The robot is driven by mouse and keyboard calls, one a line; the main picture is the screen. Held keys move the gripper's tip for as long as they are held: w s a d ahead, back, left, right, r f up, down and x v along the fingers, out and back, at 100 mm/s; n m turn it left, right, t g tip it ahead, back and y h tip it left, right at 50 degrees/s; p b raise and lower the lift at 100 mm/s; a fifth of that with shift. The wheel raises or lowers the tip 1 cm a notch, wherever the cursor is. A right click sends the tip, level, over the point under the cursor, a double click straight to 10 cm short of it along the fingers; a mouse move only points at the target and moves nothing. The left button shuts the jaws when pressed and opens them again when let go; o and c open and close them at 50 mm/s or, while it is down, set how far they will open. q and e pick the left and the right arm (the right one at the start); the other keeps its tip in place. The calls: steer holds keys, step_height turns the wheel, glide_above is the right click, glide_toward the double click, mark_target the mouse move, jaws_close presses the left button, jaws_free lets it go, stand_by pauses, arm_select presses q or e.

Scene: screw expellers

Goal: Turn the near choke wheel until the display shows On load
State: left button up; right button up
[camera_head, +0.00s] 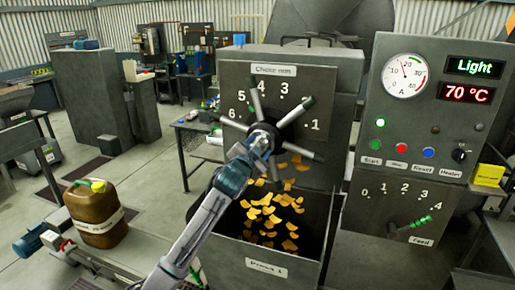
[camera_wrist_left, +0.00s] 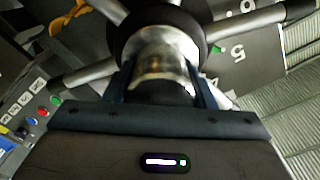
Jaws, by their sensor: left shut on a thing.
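My left gripper (camera_head: 262,142) is shut on the wheel's hub from the front. In the left wrist view, its fingers (camera_wrist_left: 165,88) close on a shiny metal hub end, with the wheel's dark ring (camera_wrist_left: 201,32) and spokes behind. The display (camera_head: 474,67) reads Light in green. My right gripper is in neither view.
Below the wheel, an open bin (camera_head: 262,267) labelled Press 1 has orange-brown pieces falling into it. The control panel at right has a round A gauge (camera_head: 404,80), a red 70 °C readout (camera_head: 466,93), buttons and a Feed lever (camera_head: 410,226). A brown jerrycan (camera_head: 93,213) stands at left.

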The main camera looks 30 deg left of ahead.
arm_select(q)
steer(key=o, duration=1.4)
steer(key=shift+s+d+f, duration=0.1)
steer(key=shift+s, duration=0.15)
steer(key=b+v, duration=0.4)
steer(key=v, duration=0.6)
